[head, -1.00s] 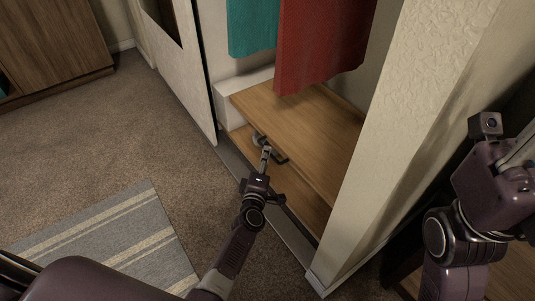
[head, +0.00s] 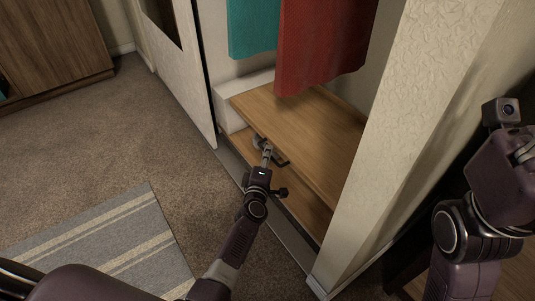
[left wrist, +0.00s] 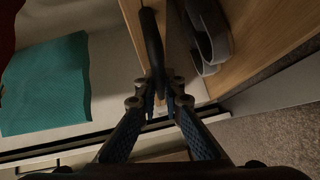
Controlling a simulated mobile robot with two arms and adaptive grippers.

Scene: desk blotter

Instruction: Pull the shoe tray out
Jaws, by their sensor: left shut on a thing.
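The shoe tray (head: 308,207) is a low wooden board under the closet's wooden shelf (head: 310,130). Its dark handle (head: 281,160) is at its front edge. My left gripper (head: 267,153) reaches in from the left arm and is at the handle. In the left wrist view the fingers of my left gripper (left wrist: 160,88) are closed around the dark handle bar (left wrist: 151,38). A grey, strap-like item (left wrist: 208,38) lies on wood beside the handle; it looks like footwear. Most of the tray is hidden under the shelf. My right gripper is out of view.
Teal (head: 254,28) and red (head: 320,45) cloths hang above the shelf. A pale sliding door (head: 180,65) stands left of the opening, a textured wall post (head: 400,130) right. Carpet and a striped rug (head: 125,240) lie in front, clear.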

